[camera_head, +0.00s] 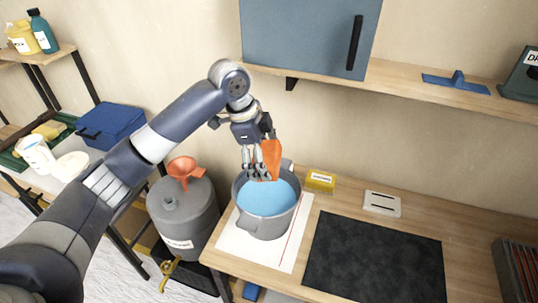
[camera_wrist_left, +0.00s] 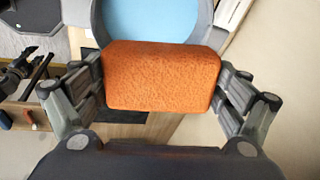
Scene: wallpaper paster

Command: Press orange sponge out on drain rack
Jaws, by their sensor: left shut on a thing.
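The orange sponge (camera_head: 271,158) is held in my left gripper (camera_head: 257,174) at the back of a grey pot (camera_head: 262,228) of blue liquid. In the left wrist view the sponge (camera_wrist_left: 160,77) sits between both fingers of the gripper (camera_wrist_left: 160,95), which is shut on it. The blue liquid (camera_wrist_left: 155,18) shows beyond the sponge. Whether the sponge touches the liquid or the pot rim cannot be told. I cannot make out a drain rack for certain. My right gripper is not in view in the head view.
The pot stands on a white sheet (camera_head: 230,243) on the wooden bench. A yellow box (camera_head: 320,181), a white block (camera_head: 382,204) and a dark mat (camera_head: 373,262) lie to its right. A grey drum (camera_head: 183,215) with an orange funnel (camera_head: 184,170) stands left. A cabinet (camera_head: 307,35) hangs above.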

